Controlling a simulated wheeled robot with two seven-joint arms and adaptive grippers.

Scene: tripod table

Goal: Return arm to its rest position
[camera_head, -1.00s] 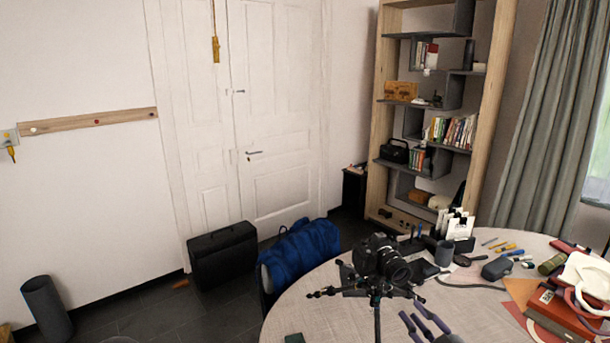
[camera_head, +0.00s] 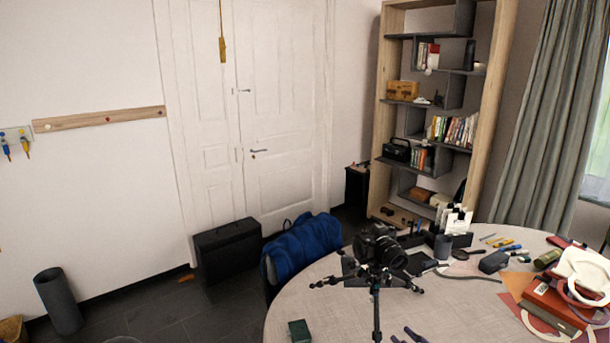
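One gripper (camera_head: 409,336) shows at the bottom edge of the head view, low over the round table. Only its dark fingertips are in the picture. The two tips are apart with nothing between them. Its arm is below the frame; from its place right of centre I take it for my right gripper. My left gripper is not in view. A black camera (camera_head: 378,246) sits on a small dark tripod (camera_head: 376,300), upright on the table (camera_head: 470,312), just up and left of the gripper tips. The gripper and the tripod look apart.
A small dark green box (camera_head: 299,331) lies at the table's left edge. Red books (camera_head: 553,304) with a white headphone-like object (camera_head: 585,274) are at the right. The table's front middle is bare.

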